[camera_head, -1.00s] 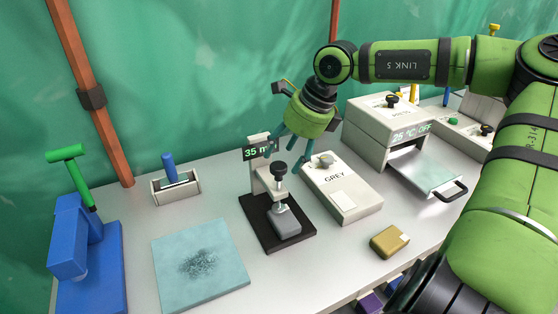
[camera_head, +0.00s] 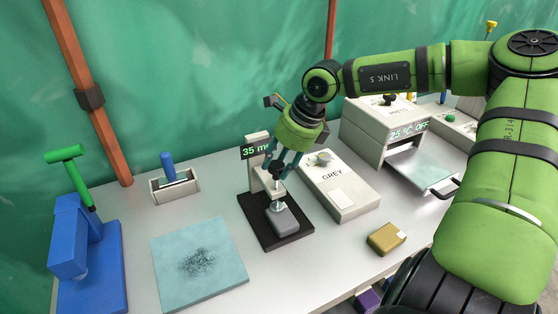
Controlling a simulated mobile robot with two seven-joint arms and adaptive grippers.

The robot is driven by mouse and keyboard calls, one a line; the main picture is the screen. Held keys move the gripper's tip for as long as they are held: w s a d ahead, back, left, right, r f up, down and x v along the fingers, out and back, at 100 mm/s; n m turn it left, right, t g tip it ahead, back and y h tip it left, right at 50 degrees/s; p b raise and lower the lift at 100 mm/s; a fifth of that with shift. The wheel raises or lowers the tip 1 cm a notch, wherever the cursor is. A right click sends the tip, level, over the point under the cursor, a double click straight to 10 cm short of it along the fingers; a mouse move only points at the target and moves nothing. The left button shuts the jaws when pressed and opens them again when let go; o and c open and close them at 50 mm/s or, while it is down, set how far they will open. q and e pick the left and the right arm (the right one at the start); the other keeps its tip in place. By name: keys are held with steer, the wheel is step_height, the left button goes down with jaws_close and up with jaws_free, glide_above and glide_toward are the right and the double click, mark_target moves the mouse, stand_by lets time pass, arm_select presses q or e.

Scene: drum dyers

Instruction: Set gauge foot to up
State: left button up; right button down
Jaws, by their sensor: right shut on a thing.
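The gauge stands on a black base (camera_head: 293,236), with a pale upright post and a display (camera_head: 255,151) that reads 35 and a partly covered unit. A grey block (camera_head: 284,219) lies on the base under the gauge foot (camera_head: 277,205). The foot looks low, at or close to the block's top; I cannot tell whether they touch. My right gripper (camera_head: 279,175) reaches down from above, its fingers shut around the dark knob (camera_head: 275,178) above the foot. The fingers hide part of the knob and arm. My left gripper is out of view.
A box marked GREY (camera_head: 347,200) stands just right of the gauge. A press (camera_head: 380,135) is behind it. A yellow block (camera_head: 386,238), a teal cloth pad (camera_head: 197,285), a small tray (camera_head: 174,191) and a blue device (camera_head: 88,265) share the table.

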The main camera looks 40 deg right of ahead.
steer(key=shift+w+r, duration=0.1)
step_height(320, 180, up, 3)
steer(key=shift+f, duration=0.1)
steer(key=shift+w, duration=0.15)
steer(key=c, duration=0.8)
jaws_free()
steer(key=shift+a, duration=0.1)
steer(key=v, duration=1.2)
steer(key=shift+s, duration=0.2)
